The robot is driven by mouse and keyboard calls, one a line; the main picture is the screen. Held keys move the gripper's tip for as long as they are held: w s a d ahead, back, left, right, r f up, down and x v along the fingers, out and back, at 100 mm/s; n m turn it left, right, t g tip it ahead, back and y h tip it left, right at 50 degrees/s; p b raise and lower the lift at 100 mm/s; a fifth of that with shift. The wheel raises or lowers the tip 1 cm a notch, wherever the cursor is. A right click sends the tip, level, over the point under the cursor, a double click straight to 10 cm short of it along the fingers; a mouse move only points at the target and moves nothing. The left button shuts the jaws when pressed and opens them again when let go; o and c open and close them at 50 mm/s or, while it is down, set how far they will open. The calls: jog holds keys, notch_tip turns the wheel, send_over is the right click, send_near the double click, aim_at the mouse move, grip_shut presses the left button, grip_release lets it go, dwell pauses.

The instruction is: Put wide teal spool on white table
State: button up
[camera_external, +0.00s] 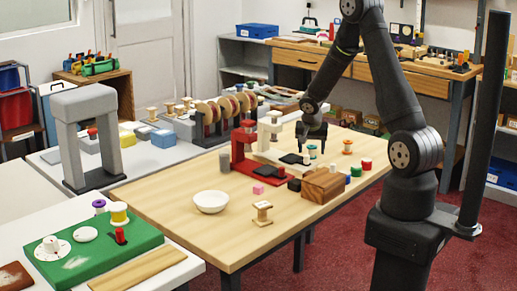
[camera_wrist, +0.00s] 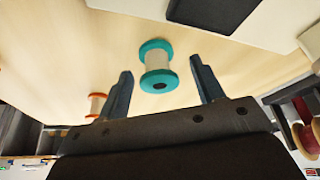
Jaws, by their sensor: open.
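The wide teal spool (camera_external: 312,152) has teal ends and a pale middle, and stands on the wooden table (camera_external: 165,205). In the wrist view the teal spool (camera_wrist: 155,66) shows between and a little beyond my fingertips, apart from both. My gripper (camera_external: 311,138) is open and empty just above the spool; its two fingers (camera_wrist: 161,72) also show in the wrist view. A white table surface (camera_external: 185,272) is at the front left, and another white surface (camera_external: 140,172) holds the grey arch behind the wooden table.
A wooden block (camera_external: 322,186), a red press (camera_external: 243,150) and a cream press (camera_external: 270,140) stand near the spool.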

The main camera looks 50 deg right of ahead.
jog(key=c, duration=1.1)
jog(key=shift+r, duration=0.55)
jog(key=r, duration=0.3)
jog(key=shift+s+d+r, duration=0.25)
jog(key=shift+d+r, duration=0.05)
jog(key=s+d+r, duration=0.6)
jog(key=s, duration=0.3)
jog(key=n+t+y, duration=0.1)
jog(key=n+y, duration=0.1)
jog(key=n, duration=0.4)
send_near(314, 146)
jog(key=w+a, duration=0.3)
jog(key=a, duration=0.2)
jog(key=w+a+n, duration=0.1)
jog(key=a+n, duration=0.1)
jog(key=a, duration=0.2)
jog(key=w+a+f+n+y, duration=0.1)
jog(key=w+a, duration=0.1)
jog(key=a, duration=0.3)
jog(key=w+a+f+n+t, duration=0.1)
jog(key=a+n, duration=0.1)
jog(key=a, duration=0.3)
jog(key=shift+w+n+y, duration=0.15)
jog(key=shift+n+y, duration=0.15)
jog(key=shift+y, duration=0.1)
